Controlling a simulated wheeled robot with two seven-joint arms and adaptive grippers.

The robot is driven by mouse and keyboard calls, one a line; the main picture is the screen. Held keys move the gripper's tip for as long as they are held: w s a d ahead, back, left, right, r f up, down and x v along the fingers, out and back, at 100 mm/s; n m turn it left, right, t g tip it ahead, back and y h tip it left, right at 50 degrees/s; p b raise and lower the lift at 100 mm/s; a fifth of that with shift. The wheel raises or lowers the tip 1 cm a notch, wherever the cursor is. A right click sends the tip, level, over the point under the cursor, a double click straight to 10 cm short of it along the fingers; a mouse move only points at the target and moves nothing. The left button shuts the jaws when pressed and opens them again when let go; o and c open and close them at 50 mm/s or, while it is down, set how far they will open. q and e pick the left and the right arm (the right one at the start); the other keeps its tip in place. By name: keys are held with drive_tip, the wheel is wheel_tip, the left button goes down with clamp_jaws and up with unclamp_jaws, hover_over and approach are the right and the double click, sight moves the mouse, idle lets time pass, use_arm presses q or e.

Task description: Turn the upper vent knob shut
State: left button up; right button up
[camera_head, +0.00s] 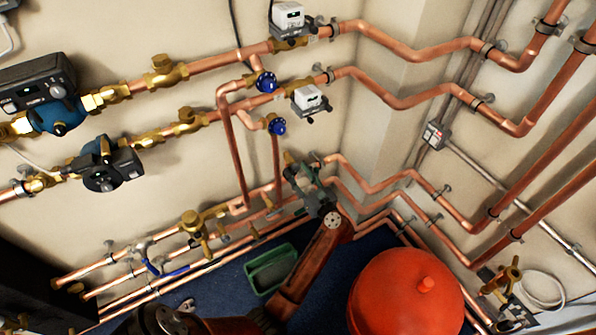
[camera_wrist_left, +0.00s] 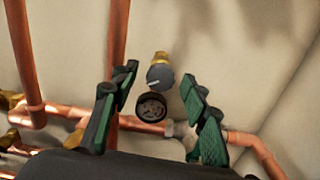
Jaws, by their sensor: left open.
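A grey round knob (camera_wrist_left: 160,76) with a pale pointer line sits on a brass fitting in the left wrist view; it looks like the vent knob. A dark round part (camera_wrist_left: 151,106) is just below it, in front of a horizontal copper pipe. My left gripper (camera_head: 303,168) is open at the wall pipes. In the left wrist view its two green-faced fingers stand left and right of the knob, with visible gaps, and nothing is held. In the head view the gripper largely hides the knob. My right gripper is not in view.
Copper pipes (camera_head: 232,150) run close left of the gripper. Two blue valve knobs (camera_head: 266,82) and white-topped boxes (camera_head: 308,98) are above. A red tank (camera_head: 405,295) and a green tray (camera_head: 270,268) stand below.

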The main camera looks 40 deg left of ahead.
use_arm(q)
drive_tip(key=c, duration=1.1)
clamp_jaws()
